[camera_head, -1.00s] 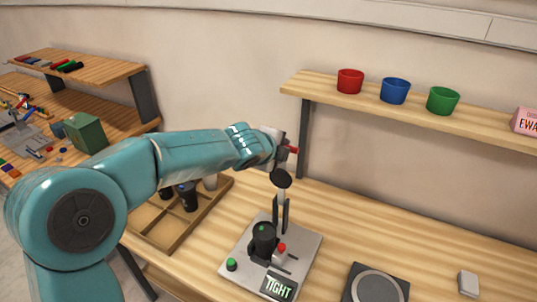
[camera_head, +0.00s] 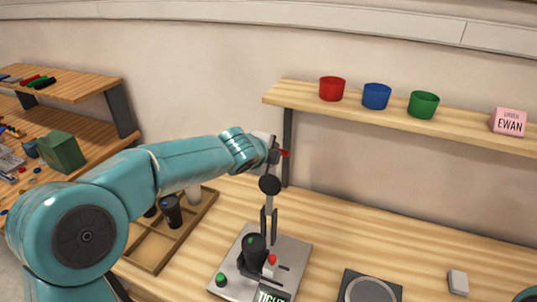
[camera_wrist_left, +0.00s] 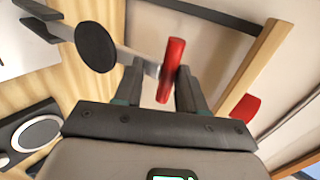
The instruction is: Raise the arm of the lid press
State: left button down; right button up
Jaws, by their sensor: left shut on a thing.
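The lid press (camera_head: 295,250) stands on the bench, a grey plate with dark uprights. Its metal arm (camera_head: 268,203) points up, nearly upright, with a black round pad (camera_head: 270,185) on it. The arm's red handle (camera_head: 285,153) is at the top. My left gripper (camera_head: 277,150) is shut on this handle; the left wrist view shows the red handle (camera_wrist_left: 172,70) between the fingers (camera_wrist_left: 158,82) and the black pad (camera_wrist_left: 95,47) beside it. A black lidded container (camera_head: 255,252) stands on the press plate below. My right gripper is not in view.
A wooden tray (camera_head: 146,268) with dark cups lies left of the press. A black pad with a grey disc (camera_head: 370,290) lies to its right. A shelf (camera_head: 300,98) behind holds red, blue and green cups and a pink EWAN sign (camera_head: 509,121).

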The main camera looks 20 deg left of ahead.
pick_arm(q)
jog(key=shift+f, duration=0.4)
jog(key=c, duration=1.1)
grip_release()
